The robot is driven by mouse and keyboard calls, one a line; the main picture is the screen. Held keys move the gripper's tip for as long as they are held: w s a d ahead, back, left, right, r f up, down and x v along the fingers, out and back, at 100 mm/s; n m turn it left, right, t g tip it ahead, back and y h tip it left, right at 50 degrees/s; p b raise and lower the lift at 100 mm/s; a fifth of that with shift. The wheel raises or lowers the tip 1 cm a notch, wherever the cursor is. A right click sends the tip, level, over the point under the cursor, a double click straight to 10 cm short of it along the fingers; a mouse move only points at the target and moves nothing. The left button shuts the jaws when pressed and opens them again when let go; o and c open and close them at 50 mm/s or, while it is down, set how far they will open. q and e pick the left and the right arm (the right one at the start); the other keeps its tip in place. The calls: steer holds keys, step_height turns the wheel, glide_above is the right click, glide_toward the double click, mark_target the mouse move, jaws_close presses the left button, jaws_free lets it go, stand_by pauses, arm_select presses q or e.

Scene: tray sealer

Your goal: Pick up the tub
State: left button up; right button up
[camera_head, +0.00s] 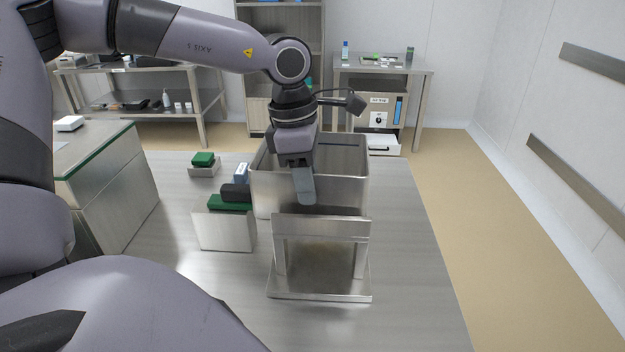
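An open-topped, shiny steel bin (346,190) stands on the steel table, behind a steel stand. It is the most tub-like thing in view, but I cannot tell for sure that it is the tub. My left gripper (304,193) points down at the bin's front side and overlaps it in the picture. Its grey fingers line up in this view, so the gap between them is hidden. I cannot tell whether they touch the bin or hold anything. The bin's floor is mostly hidden. My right gripper is not in view.
The steel stand (321,228) with a flat base is close in front of the bin. Left of it are a steel holder (224,231) with green and dark blocks and a small green block (203,159). The table (410,290) is clear at the right.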

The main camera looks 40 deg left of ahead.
arm_select(q)
jaws_close()
steer(key=shift+w+r, duration=0.1)
stand_by(1.2)
